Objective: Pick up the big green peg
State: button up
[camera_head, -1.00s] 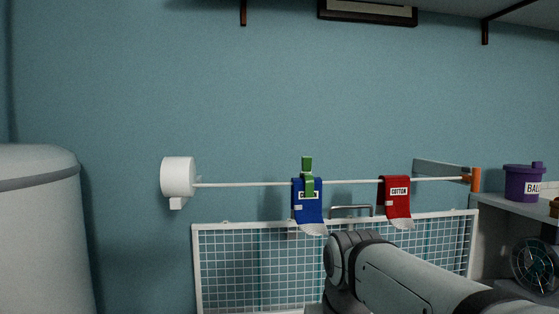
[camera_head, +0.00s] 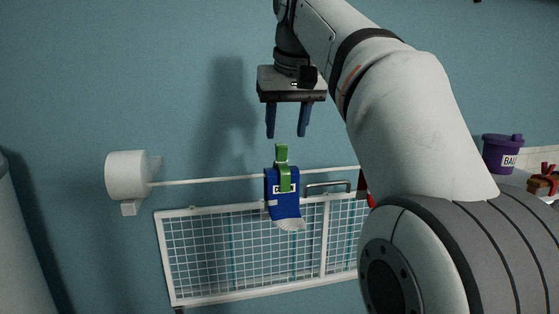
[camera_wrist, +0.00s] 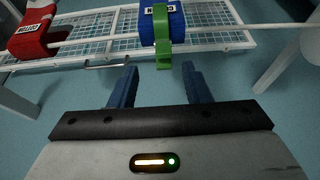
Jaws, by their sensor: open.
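The green peg (camera_head: 282,166) is clipped over a blue sock on the white line, its top standing above the line. In the wrist view the green peg (camera_wrist: 163,50) lies across the blue sock (camera_wrist: 161,22), just beyond my fingertips. My gripper (camera_head: 287,134) points down above the peg, its two blue fingers apart with nothing between them. In the wrist view my gripper (camera_wrist: 158,70) is open, and the peg's near end shows close to the gap between the fingers. The blue sock (camera_head: 284,208) hangs from the line with a white toe.
The white line (camera_head: 215,180) runs from a white wall reel (camera_head: 128,175). A white wire rack (camera_head: 215,255) is below it. A red sock (camera_wrist: 32,32) hangs farther along. A purple tub (camera_head: 500,153) stands at the right.

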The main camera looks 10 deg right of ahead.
aim_at(282, 145)
jog(key=x, duration=0.5)
jog(key=shift+w+a+f, duration=0.15)
jog(key=shift+a+f, duration=0.1)
grip_shut()
